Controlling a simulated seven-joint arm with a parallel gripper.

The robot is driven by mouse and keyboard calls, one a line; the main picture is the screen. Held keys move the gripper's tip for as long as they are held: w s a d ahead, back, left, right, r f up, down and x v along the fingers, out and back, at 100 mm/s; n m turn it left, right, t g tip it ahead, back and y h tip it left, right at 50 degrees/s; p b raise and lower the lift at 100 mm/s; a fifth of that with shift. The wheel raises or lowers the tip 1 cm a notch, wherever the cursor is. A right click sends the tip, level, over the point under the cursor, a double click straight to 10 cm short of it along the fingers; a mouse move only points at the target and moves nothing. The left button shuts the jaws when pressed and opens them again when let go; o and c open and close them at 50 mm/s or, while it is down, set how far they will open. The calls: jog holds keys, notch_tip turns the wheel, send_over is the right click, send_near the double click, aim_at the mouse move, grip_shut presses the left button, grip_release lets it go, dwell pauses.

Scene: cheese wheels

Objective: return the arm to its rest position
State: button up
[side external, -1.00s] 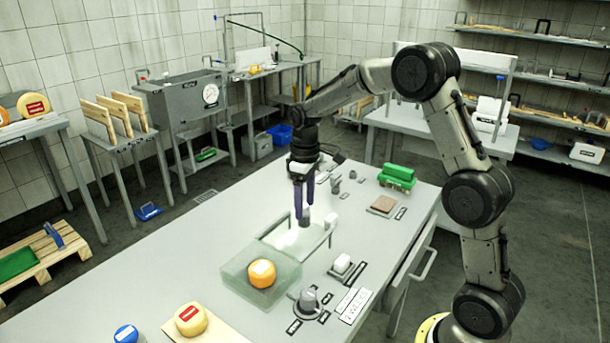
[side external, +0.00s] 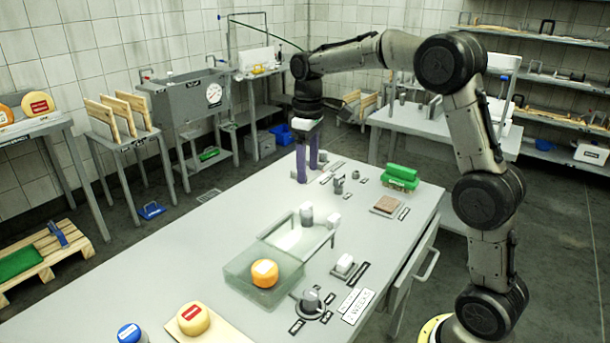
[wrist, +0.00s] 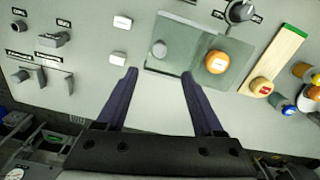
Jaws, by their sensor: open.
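My gripper (side external: 307,168) is open and empty, its two purple fingers pointing down above the far part of the grey table (side external: 160,262). In the wrist view my gripper (wrist: 160,95) shows its fingers spread with nothing between them. An orange cheese wheel (side external: 264,273) with a pale label sits in the glassy tray (side external: 240,280), apart from the gripper. The cheese wheel also shows in the wrist view (wrist: 217,62), right of the fingers. A small grey-white knob (side external: 306,214) stands by the tray's far side.
A yellow cheese (side external: 193,319) on a board and a blue-topped jar (side external: 128,334) stand at the near end. A green-topped block (side external: 400,174), a brown pad (side external: 385,206) and a grey dial (side external: 310,301) lie along the right side. The air around the gripper is clear.

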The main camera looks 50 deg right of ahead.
jog(key=s+a+r+n+t, duration=0.1)
jog(key=s+a+r+t, duration=0.1)
jog(key=s+a+r, duration=0.3)
jog(key=s+a+r+t, duration=0.1)
jog(key=s+a+r, duration=0.1)
jog(key=s+r, duration=0.4)
jog(key=s+a+f+m+t, duration=0.2)
jog(key=s+f, duration=0.8)
jog(key=s, duration=0.5)
jog(key=shift+s+a+f+m+t, duration=0.2)
jog(key=shift+s+a+m+t, duration=0.1)
jog(key=shift+a+m, duration=0.35)
